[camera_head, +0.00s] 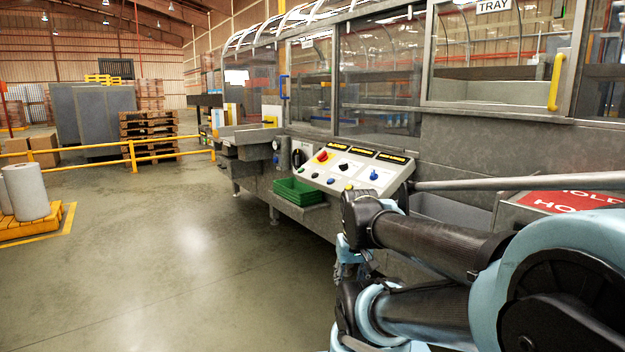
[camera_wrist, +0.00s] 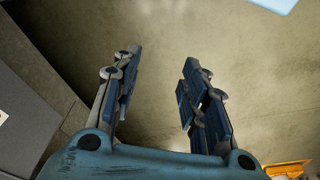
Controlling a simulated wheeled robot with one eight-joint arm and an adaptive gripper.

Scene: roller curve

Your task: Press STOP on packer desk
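The packer desk (camera_head: 362,182) is a sloped light panel on the front of the long grey machine, right of centre in the head view. It carries black label plates with yellow lettering too small to read. A red knob on a yellow base (camera_head: 322,156) sits at its upper left. Black and blue controls sit to the right and below. I cannot read which control is marked STOP. My gripper (camera_wrist: 162,65) is open and empty in the wrist view, its fingers wide apart above bare floor. In the head view my arm stands in front of the desk's lower right.
A green crate (camera_head: 300,192) sits below the desk's left side. A grey rail (camera_head: 520,181) runs right from the desk, above a red HOLD sign (camera_head: 570,200). Yellow barriers (camera_head: 133,155) and white rolls on a pallet (camera_head: 25,192) stand left. The floor left of the machine is clear.

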